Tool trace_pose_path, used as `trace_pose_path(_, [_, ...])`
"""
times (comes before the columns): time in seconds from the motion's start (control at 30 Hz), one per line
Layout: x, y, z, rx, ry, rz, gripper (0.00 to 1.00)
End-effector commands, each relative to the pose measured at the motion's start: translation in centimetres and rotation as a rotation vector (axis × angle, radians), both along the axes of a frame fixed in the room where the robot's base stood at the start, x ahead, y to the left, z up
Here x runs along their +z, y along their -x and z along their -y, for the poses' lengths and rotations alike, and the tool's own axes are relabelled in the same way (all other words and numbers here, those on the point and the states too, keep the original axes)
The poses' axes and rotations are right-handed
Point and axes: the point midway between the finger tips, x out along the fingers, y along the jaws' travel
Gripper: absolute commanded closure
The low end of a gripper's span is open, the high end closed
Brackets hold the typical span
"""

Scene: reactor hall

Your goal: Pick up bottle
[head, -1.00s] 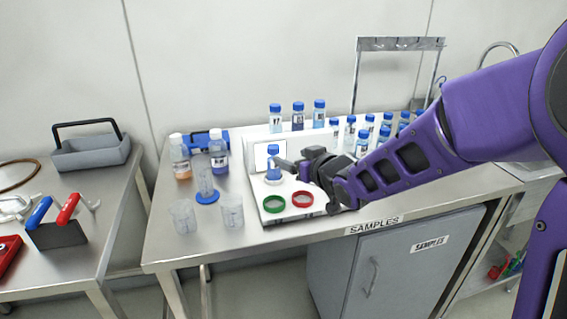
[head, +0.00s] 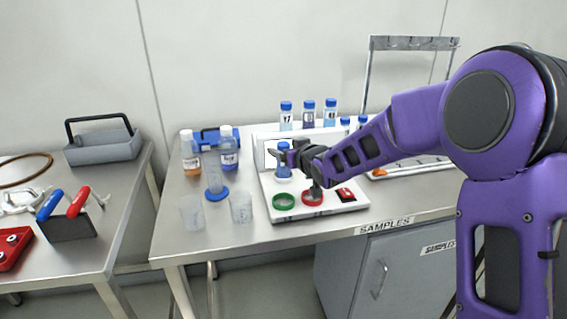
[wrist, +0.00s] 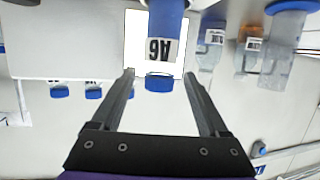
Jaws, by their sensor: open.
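A small bottle with a blue cap (head: 283,146) stands upright on the white station, in front of a white square panel. In the wrist view, which is upside down, the bottle (wrist: 166,22) shows blue with a label reading A6. My gripper (head: 289,156) is right at this bottle from the right in the head view. In the wrist view my gripper's two fingers (wrist: 159,73) are apart, with the capped end of the bottle between them. I see a gap on both sides and no clear contact.
Green ring (head: 284,201) and red ring (head: 312,197) lie on the station's front. Several capped bottles stand behind (head: 308,113). Clear beakers (head: 241,208), a cylinder with a blue base (head: 214,183) and two larger bottles (head: 228,157) stand left. My arm hides part of the right side.

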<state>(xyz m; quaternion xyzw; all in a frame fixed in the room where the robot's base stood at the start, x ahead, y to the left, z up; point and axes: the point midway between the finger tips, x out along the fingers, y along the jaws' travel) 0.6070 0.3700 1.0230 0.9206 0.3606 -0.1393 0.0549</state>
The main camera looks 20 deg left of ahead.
Motion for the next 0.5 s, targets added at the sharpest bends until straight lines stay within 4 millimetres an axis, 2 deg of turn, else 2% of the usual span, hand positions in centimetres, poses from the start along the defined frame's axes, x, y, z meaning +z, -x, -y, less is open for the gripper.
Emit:
trace_pose_path(0.07, [0.02, 0.01, 0.03, 0.000, 0.000, 0.000, 0.22])
trace_pose_path(0.5, [0.04, 0.02, 0.06, 0.000, 0.000, 0.000, 1.00])
